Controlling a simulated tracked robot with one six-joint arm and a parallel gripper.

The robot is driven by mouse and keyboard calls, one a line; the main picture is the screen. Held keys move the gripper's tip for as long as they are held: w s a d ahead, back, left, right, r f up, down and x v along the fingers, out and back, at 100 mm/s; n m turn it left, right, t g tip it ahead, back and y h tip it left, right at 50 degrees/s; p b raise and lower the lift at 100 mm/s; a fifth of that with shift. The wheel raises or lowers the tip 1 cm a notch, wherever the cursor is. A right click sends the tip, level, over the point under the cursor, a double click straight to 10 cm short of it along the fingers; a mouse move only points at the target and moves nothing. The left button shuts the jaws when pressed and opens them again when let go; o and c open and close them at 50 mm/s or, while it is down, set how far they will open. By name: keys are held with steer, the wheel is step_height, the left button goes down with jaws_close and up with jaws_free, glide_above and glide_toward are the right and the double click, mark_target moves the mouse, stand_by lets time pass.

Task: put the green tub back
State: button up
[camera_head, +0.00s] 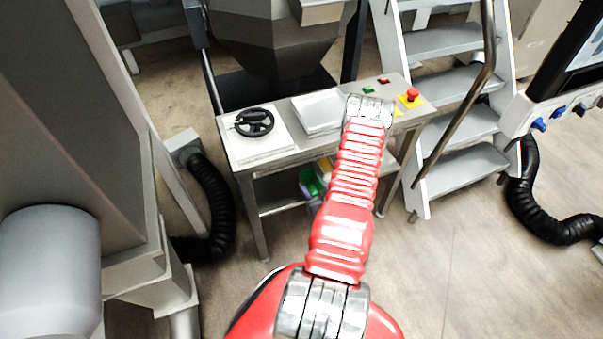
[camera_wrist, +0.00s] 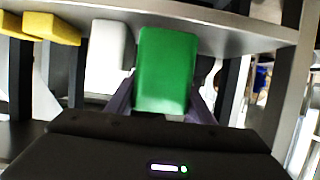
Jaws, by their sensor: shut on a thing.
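The green tub (camera_wrist: 166,70) is in the middle of the wrist view, between the two dark fingers of my gripper (camera_wrist: 163,98), which is shut on it. In the head view the green tub (camera_head: 311,181) shows in part below the top of the metal bench (camera_head: 283,160), left of my red arm. In the wrist view a grey metal board (camera_wrist: 240,27) runs close by the tub's far end. I cannot tell whether the tub touches it.
A white block-like thing (camera_wrist: 105,55) stands close left of the tub, with yellow ones (camera_wrist: 52,28) further left. A metal post (camera_wrist: 290,85) is at the right. The bench top bears a black handwheel (camera_head: 254,122) and a red button (camera_head: 413,94). Grey steps (camera_head: 460,125) stand right of the bench.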

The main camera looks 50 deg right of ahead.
mark_target(306, 172)
steer(key=w+d, duration=0.1)
steer(key=w, duration=0.1)
steer(key=w+d, duration=0.2)
steer(key=w, duration=0.1)
steer(key=w+d, duration=0.1)
steer(key=w, duration=0.1)
steer(key=shift+w+d, duration=0.3)
steer(key=shift+w, duration=0.05)
steer(key=shift+w, duration=0.15)
steer(key=shift+w+d+f, duration=0.15)
steer(key=shift+w+f, duration=0.1)
steer(key=shift+f, duration=0.45)
steer(key=shift+w+d+f, duration=0.15)
steer(key=shift+w+f, duration=0.05)
steer(key=shift+f, duration=0.85)
steer(key=shift+f, duration=0.1)
steer(key=o, duration=1.3)
